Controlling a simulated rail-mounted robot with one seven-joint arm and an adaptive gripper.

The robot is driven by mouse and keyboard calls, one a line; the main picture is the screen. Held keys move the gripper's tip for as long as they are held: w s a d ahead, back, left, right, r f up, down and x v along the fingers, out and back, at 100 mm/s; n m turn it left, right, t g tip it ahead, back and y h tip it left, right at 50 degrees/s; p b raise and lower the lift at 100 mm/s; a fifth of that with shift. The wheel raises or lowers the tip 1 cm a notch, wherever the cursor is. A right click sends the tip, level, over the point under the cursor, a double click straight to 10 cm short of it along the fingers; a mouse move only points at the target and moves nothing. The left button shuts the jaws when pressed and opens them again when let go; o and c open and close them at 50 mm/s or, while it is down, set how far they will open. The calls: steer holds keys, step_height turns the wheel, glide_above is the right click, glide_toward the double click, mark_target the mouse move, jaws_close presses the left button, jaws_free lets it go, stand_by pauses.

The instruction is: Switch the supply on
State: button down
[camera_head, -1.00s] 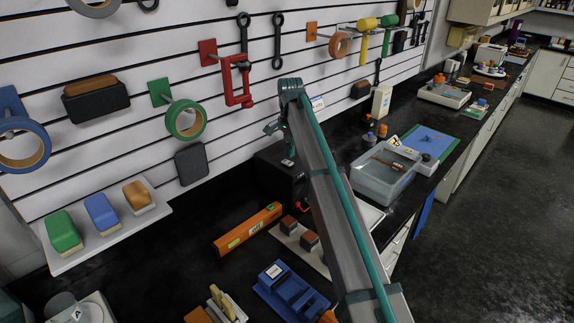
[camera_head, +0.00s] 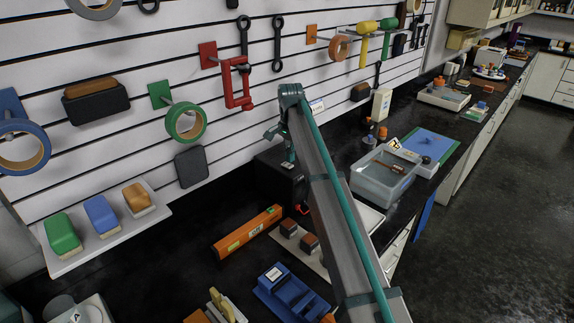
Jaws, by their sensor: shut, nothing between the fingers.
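A black box-shaped unit (camera_head: 273,175), which looks like the supply, stands on the dark bench against the slatted wall. My arm hides its right part, and no switch can be made out. My gripper (camera_head: 289,164) points down at the top of this unit, just left of my arm link. It is small in the picture and its fingers look closed with nothing held. I cannot tell whether the fingertips touch the unit.
An orange level (camera_head: 247,231) and a board with two dark blocks (camera_head: 310,243) lie in front. A blue device (camera_head: 292,290) is nearer. A clear tub (camera_head: 386,180) stands right of my arm. Tools and tape rolls (camera_head: 186,122) hang on the wall.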

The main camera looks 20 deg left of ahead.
mark_target(290, 165)
steer(key=shift+f+b, duration=0.3)
steer(key=shift+f, duration=0.9)
stand_by(1.1)
steer(key=shift+r, duration=0.2)
steer(key=shift+r+p, duration=1.75)
steer(key=shift+r, duration=1.65)
